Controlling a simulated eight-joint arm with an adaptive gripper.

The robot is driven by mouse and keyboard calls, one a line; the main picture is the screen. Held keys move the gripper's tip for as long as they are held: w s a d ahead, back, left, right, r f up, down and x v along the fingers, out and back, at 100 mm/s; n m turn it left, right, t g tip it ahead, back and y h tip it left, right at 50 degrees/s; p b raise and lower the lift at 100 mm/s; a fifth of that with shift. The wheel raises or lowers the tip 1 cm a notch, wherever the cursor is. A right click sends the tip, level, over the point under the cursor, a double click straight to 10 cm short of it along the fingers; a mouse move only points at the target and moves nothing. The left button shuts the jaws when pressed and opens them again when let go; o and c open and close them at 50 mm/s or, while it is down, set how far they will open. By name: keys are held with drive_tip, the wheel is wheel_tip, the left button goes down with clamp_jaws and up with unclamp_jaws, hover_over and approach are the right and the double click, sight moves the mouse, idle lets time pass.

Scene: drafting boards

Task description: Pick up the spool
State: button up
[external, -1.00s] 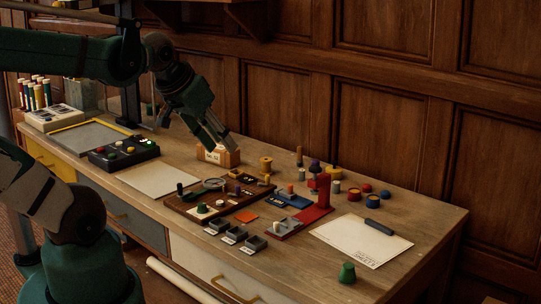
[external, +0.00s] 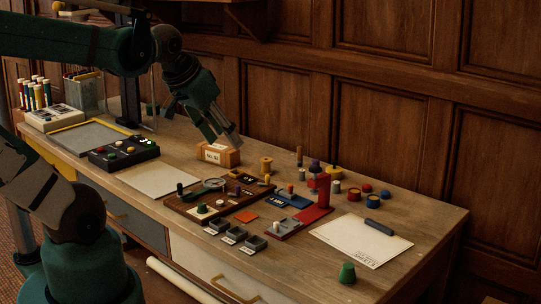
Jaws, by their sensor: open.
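A small wooden spool (external: 266,166) stands upright on the desk, just right of a wooden box with a white label (external: 220,154). My gripper (external: 231,139) is open and empty. In the picture it is up and to the left of the spool, over the labelled box, with its fingers pointing down and right. A clear gap separates the fingers from the spool. The spool is fully visible.
A dark wooden tray (external: 183,205) with a magnifier lies in front of the spool. A red stand (external: 320,193) and several small coloured pots are to the right.

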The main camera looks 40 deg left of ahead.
drive_tip(key=w+a+r+m+g+p, duration=0.2)
drive_tip(key=w+a+m, duration=0.15)
drive_tip(key=w, duration=0.65)
drive_tip(key=m+g+p, duration=0.4)
drive_tip(key=m+g, duration=0.1)
drive_tip(key=m, duration=0.7)
hover_over(266, 160)
drive_tip(key=shift+n, duration=0.25)
wheel_tip(266, 160, down, 19)
drive_tip(key=shift+d+r, duration=0.1)
drive_tip(key=shift+d, duration=0.05)
drive_tip(key=shift+w+a+f, duration=0.15)
drive_tip(key=shift+a+f, duration=0.1)
drive_tip(key=shift+f, duration=0.35)
drive_tip(key=shift+f, duration=1.3)
